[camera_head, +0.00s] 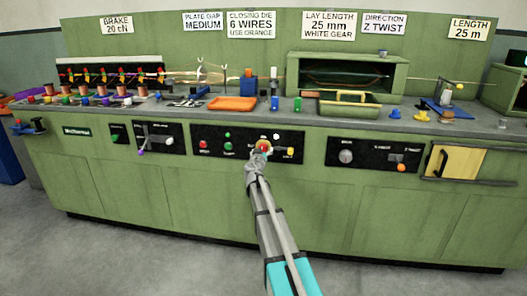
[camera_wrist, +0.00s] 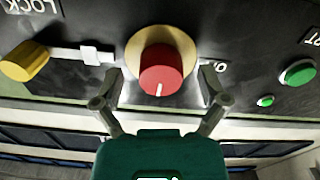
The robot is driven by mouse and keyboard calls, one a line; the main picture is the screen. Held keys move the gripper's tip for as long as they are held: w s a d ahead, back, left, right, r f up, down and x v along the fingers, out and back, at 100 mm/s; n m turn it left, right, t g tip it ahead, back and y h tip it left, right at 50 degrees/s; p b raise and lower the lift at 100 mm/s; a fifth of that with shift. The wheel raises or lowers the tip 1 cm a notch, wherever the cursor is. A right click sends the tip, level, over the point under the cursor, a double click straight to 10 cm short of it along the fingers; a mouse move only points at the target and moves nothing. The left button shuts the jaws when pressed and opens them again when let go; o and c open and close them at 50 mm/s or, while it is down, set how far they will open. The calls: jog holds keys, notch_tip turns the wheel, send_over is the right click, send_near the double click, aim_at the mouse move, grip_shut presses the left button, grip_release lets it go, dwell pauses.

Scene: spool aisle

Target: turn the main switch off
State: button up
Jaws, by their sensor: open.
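The main switch is a red round knob (camera_wrist: 167,70) on a yellow disc (camera_wrist: 135,45), set in the black middle panel. A white line marks the knob's lower edge in the wrist view, and an "O" label stands to the right of the disc. In the head view the knob (camera_head: 265,147) shows just past my gripper (camera_head: 257,160). In the wrist view my gripper (camera_wrist: 162,78) is open, one finger on each side of the knob, with gaps visible. I cannot tell how deep the fingertips reach around it.
Beside the switch in the wrist view are a yellow knob (camera_wrist: 24,61), a white slider (camera_wrist: 91,54) and green buttons (camera_wrist: 298,72). The green bench (camera_head: 300,195) has other panels left and right. Open floor (camera_head: 150,265) lies in front.

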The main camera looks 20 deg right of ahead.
jog(key=shift+w+d, duration=0.2)
jog(key=shift+w, duration=0.05)
